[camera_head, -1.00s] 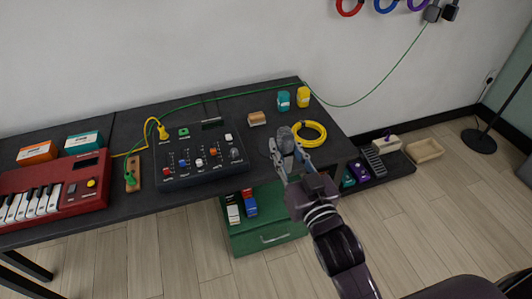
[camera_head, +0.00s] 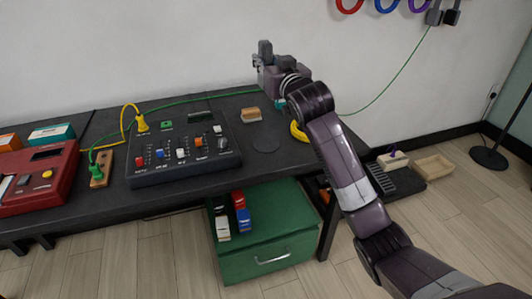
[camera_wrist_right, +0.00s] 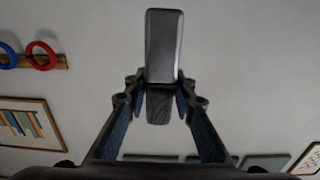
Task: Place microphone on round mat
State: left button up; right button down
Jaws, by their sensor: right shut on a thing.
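The microphone (camera_wrist_right: 163,48) is a grey block-like thing between the two fingers in the right wrist view. My right gripper (camera_wrist_right: 159,100) is shut on it. In the head view the right gripper (camera_head: 264,62) is raised above the back of the table, against the wall, with the grey microphone (camera_head: 265,47) at its tip. The round mat (camera_head: 265,144) is a thin dark disc flat on the black table, right of the mixer. Its visible top is bare, and the gripper is well above and behind it. My left gripper is in neither view.
The black mixer (camera_head: 183,157) stands left of the mat. A wooden block (camera_head: 250,115) lies behind the mat. A yellow cable coil (camera_head: 297,132), partly hidden by my right arm, lies to its right. A green cable (camera_head: 200,100) runs along the table's back.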

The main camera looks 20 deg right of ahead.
jog(key=shift+w+d+f, duration=0.1)
jog(key=shift+f, duration=0.2)
notch_tip(320, 180, down, 18)
jog(key=b, duration=0.3)
jog(key=shift+f+b, duration=0.15)
jog(key=shift+b, duration=0.2)
jog(key=shift+f, duration=0.35)
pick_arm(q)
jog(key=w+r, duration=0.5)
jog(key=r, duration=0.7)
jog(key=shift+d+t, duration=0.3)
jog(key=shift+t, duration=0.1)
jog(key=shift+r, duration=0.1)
pick_arm(e)
jog(key=c, duration=1.6)
grip_release()
jog(key=shift+f, duration=0.1)
